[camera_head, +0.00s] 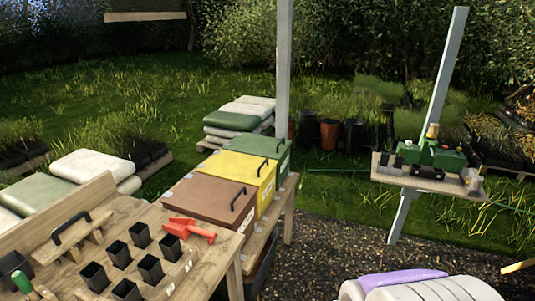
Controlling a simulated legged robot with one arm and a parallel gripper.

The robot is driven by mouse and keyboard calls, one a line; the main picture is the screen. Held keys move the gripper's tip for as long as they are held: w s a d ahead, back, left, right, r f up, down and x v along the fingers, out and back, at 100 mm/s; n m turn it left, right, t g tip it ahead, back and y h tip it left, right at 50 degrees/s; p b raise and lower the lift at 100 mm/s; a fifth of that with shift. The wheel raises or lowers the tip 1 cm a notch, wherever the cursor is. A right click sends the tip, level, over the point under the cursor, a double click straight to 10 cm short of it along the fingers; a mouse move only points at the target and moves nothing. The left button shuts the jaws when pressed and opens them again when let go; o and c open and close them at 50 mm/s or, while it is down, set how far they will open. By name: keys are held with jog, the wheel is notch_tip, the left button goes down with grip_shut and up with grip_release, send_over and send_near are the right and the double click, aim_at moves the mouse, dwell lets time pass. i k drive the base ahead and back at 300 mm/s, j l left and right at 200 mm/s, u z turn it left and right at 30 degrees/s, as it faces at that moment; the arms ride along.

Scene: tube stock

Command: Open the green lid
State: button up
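The green lid (250,147) is on the farthest of three boxes standing in a row on a wooden bench at the centre. It lies flat and looks shut. A dark handle (271,145) shows near its right edge. The front of the green box (283,160) faces right and carries a small white label.
A yellow lid (226,167) and a brown lid (207,199) stand nearer, both shut with dark handles. A grey post (284,70) rises just behind the green box. A wooden table (205,262) with black pots (118,254) is front left. Gravel (335,250) lies open to the right.

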aim_at(273, 148)
jog(key=i+l, duration=0.1)
jog(key=i, duration=0.75)
jog(key=i+l+z, duration=0.1)
jog(key=i+z, duration=0.25)
jog(key=i, duration=0.6)
jog(key=i+j+z, duration=0.15)
jog(key=i+z, duration=0.25)
jog(key=i, duration=0.6)
